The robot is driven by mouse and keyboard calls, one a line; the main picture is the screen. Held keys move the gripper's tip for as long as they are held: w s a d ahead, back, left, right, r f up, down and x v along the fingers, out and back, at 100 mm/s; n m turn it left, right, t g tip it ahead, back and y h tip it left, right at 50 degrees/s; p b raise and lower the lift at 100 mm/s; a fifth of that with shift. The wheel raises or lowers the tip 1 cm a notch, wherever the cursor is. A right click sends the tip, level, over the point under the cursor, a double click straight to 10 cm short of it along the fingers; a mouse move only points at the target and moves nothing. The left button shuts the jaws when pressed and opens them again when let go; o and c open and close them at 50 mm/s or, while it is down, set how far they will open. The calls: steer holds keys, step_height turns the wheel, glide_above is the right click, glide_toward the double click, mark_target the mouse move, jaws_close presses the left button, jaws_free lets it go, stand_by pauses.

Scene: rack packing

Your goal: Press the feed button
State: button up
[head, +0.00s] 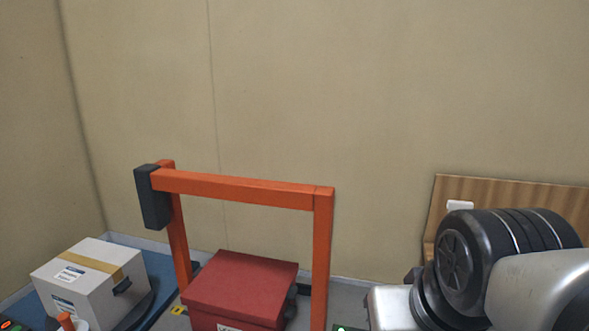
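A dark panel at the bottom left corner carries a small orange-red button (7,324) and a green spot at the very edge. Another small green-lit piece (342,328) shows at the bottom edge, below the orange frame. I cannot tell which of these is the feed button. My arm fills the lower right with black and silver links; its gripper is not in view.
An orange frame (240,190) with a dark box on its left post stands over a red lidded box (243,283). A taped carton (85,282) sits on a blue surface at left. A wooden panel (500,193) stands behind my arm.

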jaws_close()
stand_by(1.1)
